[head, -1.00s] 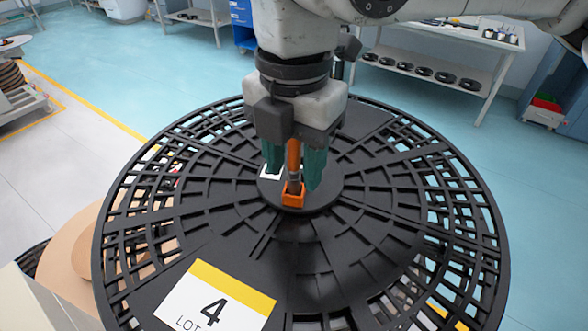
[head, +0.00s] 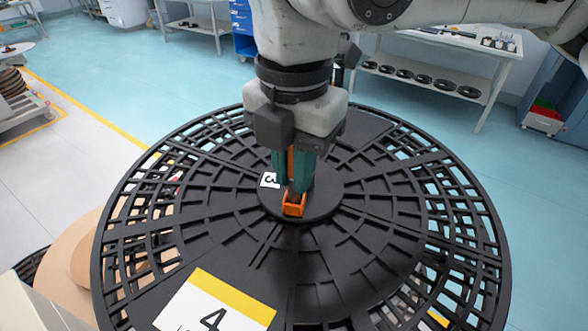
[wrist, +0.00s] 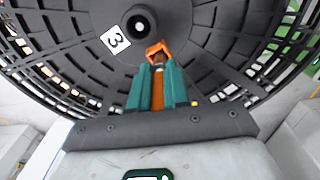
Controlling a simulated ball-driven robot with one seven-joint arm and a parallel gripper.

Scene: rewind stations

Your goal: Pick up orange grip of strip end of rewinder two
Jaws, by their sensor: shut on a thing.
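The orange grip (head: 294,207) sits near the middle of a large black slotted reel, just in front of its hub in the head view. In the wrist view the orange grip (wrist: 160,50) shows as a small orange bracket beyond the fingertips, with an orange strip running back between the fingers. The exact contact at the fingertips is partly hidden.
The black reel (head: 250,245) fills the middle. A card with a 4 (head: 215,308) lies on its near side. A white tag with a 3 (wrist: 115,40) is by the hub (wrist: 139,23). A shelf table (head: 440,65) stands behind. The floor behind is clear.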

